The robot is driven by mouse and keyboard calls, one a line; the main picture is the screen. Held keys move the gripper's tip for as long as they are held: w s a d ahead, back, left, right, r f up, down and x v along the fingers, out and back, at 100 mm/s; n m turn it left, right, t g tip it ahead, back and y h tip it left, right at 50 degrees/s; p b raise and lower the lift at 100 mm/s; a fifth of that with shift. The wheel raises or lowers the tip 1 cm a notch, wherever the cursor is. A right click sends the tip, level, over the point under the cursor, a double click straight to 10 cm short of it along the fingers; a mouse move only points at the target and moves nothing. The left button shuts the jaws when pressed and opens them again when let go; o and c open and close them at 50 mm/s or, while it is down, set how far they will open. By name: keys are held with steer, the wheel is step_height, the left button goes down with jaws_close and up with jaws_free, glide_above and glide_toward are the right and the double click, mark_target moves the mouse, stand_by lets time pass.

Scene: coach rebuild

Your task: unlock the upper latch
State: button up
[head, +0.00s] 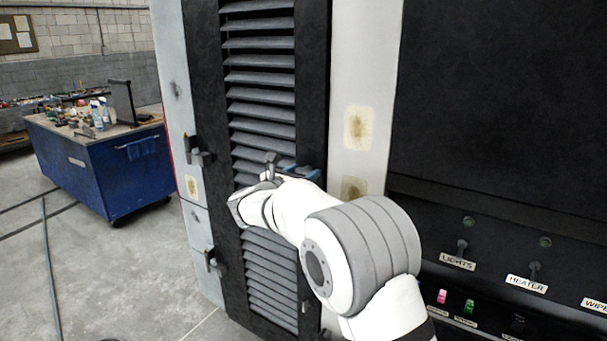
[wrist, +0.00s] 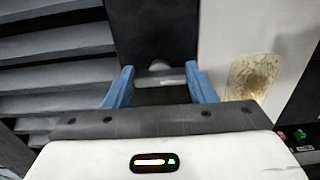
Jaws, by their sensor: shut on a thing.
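The upper latch (wrist: 172,80) shows in the wrist view as a grey bar with a rounded end, across the dark frame beside the louvres. My gripper (wrist: 161,72) has its two blue fingers on either side of it, shut on it. In the head view my gripper (head: 302,172) is at the right edge of the louvred door (head: 262,80), at mid height. My white wrist and arm hide most of the latch there, so I cannot tell its angle. The door looks shut.
Dark fittings (head: 198,152) (head: 212,259) stick out along the door's left side. Right of the door is a pale post (head: 362,75) with rusty patches, then a dark panel with switches (head: 462,247). A blue workbench (head: 105,165) stands at left; the floor between is mostly clear.

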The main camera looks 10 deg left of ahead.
steer(key=shift+d, duration=0.2)
steer(key=shift+c, duration=0.3)
steer(key=shift+a+f, duration=0.1)
steer(key=shift+a, duration=0.05)
steer(key=m+b, duration=0.9)
steer(key=b, duration=0.2)
steer(key=m+b, duration=0.8)
steer(key=b, duration=0.3)
steer(key=shift+f+m, duration=0.2)
steer(key=shift+m, duration=0.2)
steer(key=shift+r+b, duration=0.1)
steer(key=shift+b, duration=0.25)
steer(key=o, duration=1)
